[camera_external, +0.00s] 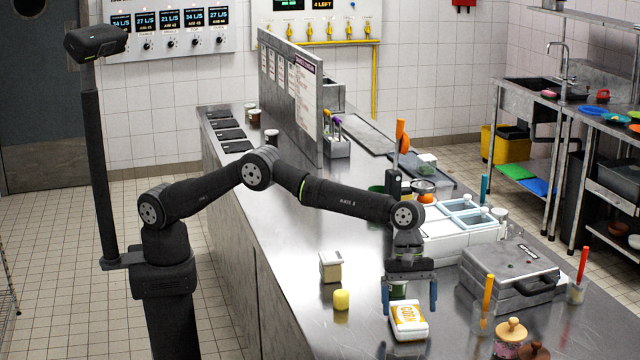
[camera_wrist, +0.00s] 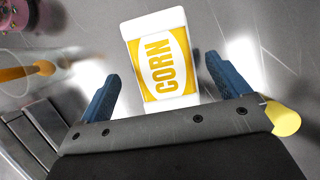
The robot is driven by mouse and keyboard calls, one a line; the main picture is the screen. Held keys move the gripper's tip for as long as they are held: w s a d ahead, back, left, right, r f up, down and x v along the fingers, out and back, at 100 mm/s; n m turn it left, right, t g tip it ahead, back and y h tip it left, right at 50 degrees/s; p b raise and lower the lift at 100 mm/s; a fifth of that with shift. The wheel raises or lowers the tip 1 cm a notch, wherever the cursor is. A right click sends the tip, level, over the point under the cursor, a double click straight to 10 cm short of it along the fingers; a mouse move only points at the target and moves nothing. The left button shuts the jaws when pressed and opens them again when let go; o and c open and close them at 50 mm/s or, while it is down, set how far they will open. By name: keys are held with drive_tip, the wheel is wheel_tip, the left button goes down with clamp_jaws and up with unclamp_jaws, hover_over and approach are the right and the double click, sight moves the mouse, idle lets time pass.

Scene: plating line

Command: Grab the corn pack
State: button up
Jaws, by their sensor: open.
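The corn pack (camera_external: 409,321) is a white box with a yellow label, lying on the steel counter near its front. It also shows in the wrist view (camera_wrist: 161,58), with the word CORN readable. My gripper (camera_external: 409,303) points down just above and behind the pack, its blue fingers apart. In the wrist view my gripper (camera_wrist: 158,82) has one finger on each side of the pack's lower end, with gaps between. Nothing is held. The pack's lower edge is partly hidden by my gripper's body in the wrist view.
A yellow cylinder (camera_external: 341,299) and a small lidded container (camera_external: 331,267) stand left of the pack. A grey press (camera_external: 509,275) and a glass with an orange-handled tool (camera_external: 483,318) stand to the right. Wooden-lidded jars (camera_external: 511,333) are at the front right.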

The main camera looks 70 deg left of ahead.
sight(408, 314)
drive_tip(key=x, duration=0.3)
drive_tip(key=shift+s+f, duration=0.1)
drive_tip(key=shift+f, duration=0.25)
drive_tip(key=c, duration=1.3)
drive_tip(key=shift+o, duration=0.2)
drive_tip(key=shift+r, duration=0.1)
